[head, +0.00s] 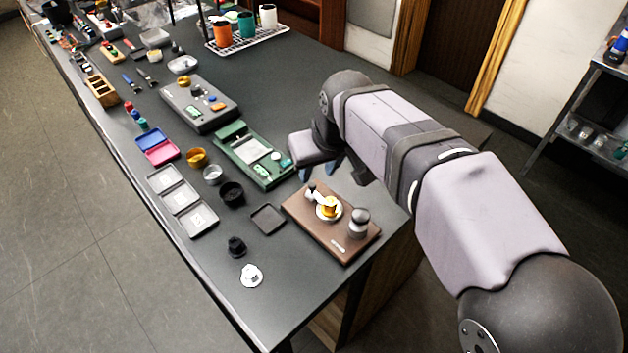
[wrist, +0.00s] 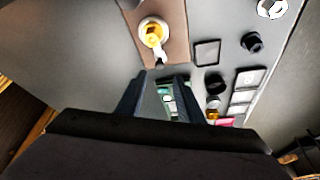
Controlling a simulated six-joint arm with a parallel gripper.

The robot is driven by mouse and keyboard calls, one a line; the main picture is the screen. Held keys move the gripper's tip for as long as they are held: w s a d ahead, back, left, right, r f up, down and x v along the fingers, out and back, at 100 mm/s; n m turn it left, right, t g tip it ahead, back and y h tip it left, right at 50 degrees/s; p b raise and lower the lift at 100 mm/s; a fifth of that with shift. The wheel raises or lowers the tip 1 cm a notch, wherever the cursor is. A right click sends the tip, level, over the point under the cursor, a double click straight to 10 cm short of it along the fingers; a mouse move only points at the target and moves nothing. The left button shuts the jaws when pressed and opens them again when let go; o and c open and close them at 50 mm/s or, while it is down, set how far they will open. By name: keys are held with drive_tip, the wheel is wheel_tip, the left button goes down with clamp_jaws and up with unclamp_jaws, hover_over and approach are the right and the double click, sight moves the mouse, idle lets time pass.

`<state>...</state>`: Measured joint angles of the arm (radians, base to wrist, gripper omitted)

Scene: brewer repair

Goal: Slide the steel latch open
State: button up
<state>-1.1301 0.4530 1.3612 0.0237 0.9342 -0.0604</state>
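A brown board (head: 330,242) lies near the bench's corner, with a brass cup (head: 328,208) on a pale round seat. A small silver piece (head: 312,194) sits beside the cup; it looks like the steel latch, but it is too small to tell its position. A similar silver piece (wrist: 162,57) shows below the brass cup (wrist: 153,33) in the wrist view. My gripper (head: 318,172) is above the bench, behind the board in the head view. In the wrist view my gripper (wrist: 161,82) has its dark fingers apart with nothing between them, apart from the silver piece.
A grey capped cylinder (head: 359,222) stands on the board's right part. A green case (head: 254,160) lies left of my gripper. A small dark tray (head: 267,219), a black cup (head: 232,194) and pale trays (head: 181,196) lie further left. The bench behind my gripper is mostly clear.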

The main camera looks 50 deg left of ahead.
sight(313, 185)
drive_tip(key=shift+p+x, duration=0.95)
drive_tip(key=shift+x, duration=2.7)
drive_tip(key=shift+d, duration=0.1)
